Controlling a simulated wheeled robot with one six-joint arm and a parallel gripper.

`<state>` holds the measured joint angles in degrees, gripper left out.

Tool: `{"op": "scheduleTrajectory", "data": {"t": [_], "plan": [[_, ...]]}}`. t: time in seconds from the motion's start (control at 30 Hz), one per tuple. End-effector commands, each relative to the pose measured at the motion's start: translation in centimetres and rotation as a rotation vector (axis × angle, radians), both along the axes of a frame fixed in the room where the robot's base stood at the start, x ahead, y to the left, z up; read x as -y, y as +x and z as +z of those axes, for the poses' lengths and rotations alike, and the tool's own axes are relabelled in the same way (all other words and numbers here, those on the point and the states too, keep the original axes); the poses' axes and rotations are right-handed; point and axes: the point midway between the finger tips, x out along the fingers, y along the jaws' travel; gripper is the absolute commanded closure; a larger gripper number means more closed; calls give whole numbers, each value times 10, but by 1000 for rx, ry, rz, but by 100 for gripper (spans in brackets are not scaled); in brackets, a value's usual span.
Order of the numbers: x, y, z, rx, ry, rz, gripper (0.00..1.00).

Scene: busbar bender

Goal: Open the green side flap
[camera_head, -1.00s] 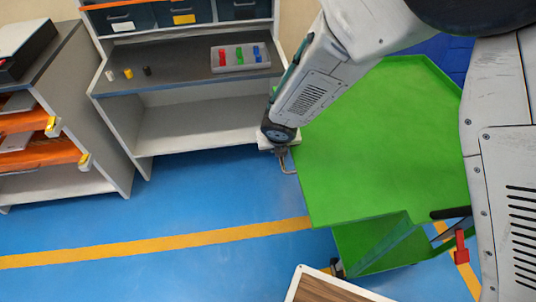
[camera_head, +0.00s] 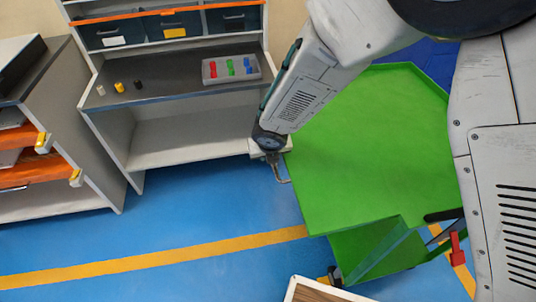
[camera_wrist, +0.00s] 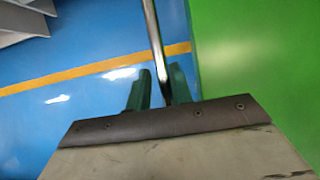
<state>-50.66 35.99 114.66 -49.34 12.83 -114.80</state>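A large green panel (camera_head: 365,150) fills the middle right of the head view. Its edge also shows at the right of the wrist view (camera_wrist: 260,70). A second green panel (camera_head: 365,245) slants below it; I cannot tell which is the side flap. A bent metal rod (camera_head: 281,176) sits at the large panel's left edge. My gripper (camera_head: 268,150) is beside that edge. In the wrist view the rod (camera_wrist: 152,35) runs between my two green fingertips (camera_wrist: 158,88), close to the right one, with a gap at the left. The rod's far end is cut off there.
A grey shelf bench (camera_head: 190,95) stands at the back left, with a tray (camera_head: 230,74) on it. A cabinet with orange drawers (camera_head: 40,165) is at the far left. Blue floor (camera_head: 180,220) with a yellow line is free in front. A wooden-topped surface (camera_head: 315,292) shows at the bottom.

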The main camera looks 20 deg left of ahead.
Motion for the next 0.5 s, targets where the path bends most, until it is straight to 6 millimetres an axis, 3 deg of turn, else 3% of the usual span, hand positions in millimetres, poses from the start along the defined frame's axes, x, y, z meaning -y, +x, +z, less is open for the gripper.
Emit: {"op": "scheduleTrajectory", "data": {"t": [0.37,0.5], "plan": [[1,-1,0,-2,-5,0,80],[2,-5,13,1,-2,0,80]]}}
